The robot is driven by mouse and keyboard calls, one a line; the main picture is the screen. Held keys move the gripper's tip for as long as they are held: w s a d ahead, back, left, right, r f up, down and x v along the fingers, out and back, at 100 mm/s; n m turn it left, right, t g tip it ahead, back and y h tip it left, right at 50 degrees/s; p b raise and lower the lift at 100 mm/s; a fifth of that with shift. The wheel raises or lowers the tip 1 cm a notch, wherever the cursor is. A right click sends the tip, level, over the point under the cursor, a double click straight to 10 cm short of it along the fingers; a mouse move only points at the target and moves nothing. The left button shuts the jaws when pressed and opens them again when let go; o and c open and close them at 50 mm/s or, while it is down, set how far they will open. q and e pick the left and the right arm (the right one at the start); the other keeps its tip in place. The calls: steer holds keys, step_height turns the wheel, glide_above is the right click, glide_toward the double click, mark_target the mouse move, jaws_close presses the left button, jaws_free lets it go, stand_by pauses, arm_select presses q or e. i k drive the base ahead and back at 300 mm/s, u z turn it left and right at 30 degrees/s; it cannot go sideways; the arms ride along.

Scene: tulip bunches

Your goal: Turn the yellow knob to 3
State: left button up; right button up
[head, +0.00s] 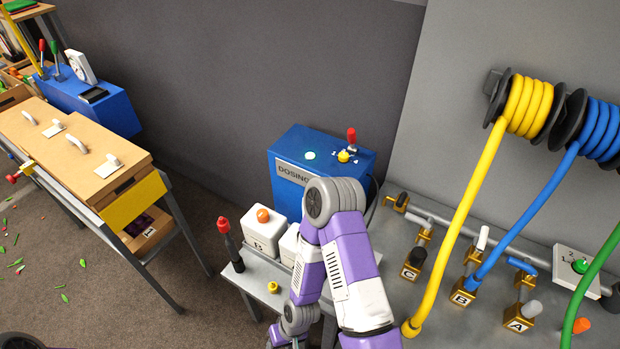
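The yellow knob (344,156) sits on the top of the blue box marked "DOSING" (283,152), which stands against the wall. Small white marks lie around the knob, but they are too small to read, and I cannot tell its setting. A red-topped lever (351,136) stands behind it, and a round pale green-white light or button (310,155) is to its left. My purple and white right arm rises in front of the box and bends down toward the bottom edge. My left gripper is out of view.
A white box with an orange button (263,216), a red-topped lever (223,226) and a small yellow button (272,287) are on the grey bench. Yellow (465,200) and blue (530,210) hoses hang at right. A wooden workbench (75,145) stands left.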

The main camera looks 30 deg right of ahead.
mark_target(343, 156)
steer(key=u, duration=1.15)
steer(key=i, duration=0.95)
steer(key=z, duration=2.55)
